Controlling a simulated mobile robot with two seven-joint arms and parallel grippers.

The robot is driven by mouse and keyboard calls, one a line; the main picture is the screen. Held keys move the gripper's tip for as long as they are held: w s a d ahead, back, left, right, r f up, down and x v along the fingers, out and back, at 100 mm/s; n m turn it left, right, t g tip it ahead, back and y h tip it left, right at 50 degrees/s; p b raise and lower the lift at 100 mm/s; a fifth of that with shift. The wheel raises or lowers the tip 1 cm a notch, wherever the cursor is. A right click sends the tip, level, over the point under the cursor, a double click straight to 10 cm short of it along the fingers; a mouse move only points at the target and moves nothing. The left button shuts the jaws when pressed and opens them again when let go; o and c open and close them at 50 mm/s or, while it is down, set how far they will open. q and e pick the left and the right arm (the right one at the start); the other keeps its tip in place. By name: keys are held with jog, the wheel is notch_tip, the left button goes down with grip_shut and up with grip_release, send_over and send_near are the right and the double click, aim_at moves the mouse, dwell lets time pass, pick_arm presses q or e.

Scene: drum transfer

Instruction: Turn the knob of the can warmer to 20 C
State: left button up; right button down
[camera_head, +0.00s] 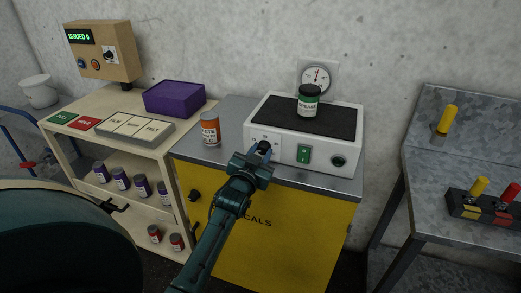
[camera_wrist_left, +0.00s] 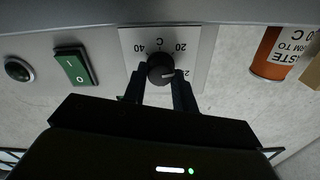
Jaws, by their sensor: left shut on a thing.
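The can warmer (camera_head: 345,170) is a white box with a dark top on the steel counter. Its black knob (camera_wrist_left: 160,68) sits on a pale dial plate (camera_wrist_left: 196,58) marked 20, 40 and C. My left gripper (camera_head: 262,150) is at the front panel, and in the left wrist view its fingers (camera_wrist_left: 160,84) are shut on the knob from both sides. The knob's pale pointer mark faces right in that view, towards a partly hidden number, not at the 20. My right gripper is not in view.
A green can (camera_head: 308,102) stands on the warmer, below a wall gauge (camera_head: 316,77). A green switch (camera_head: 304,153) and a dark round button (camera_head: 338,160) are on its front. An orange can (camera_head: 210,129) stands left of the warmer.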

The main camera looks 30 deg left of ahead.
pick_arm(q)
jog(key=n+p, duration=0.1)
jog(key=n, duration=0.2)
jog(key=shift+n, duration=2.1)
jog(key=o, duration=1)
jog(key=shift+s, duration=0.1)
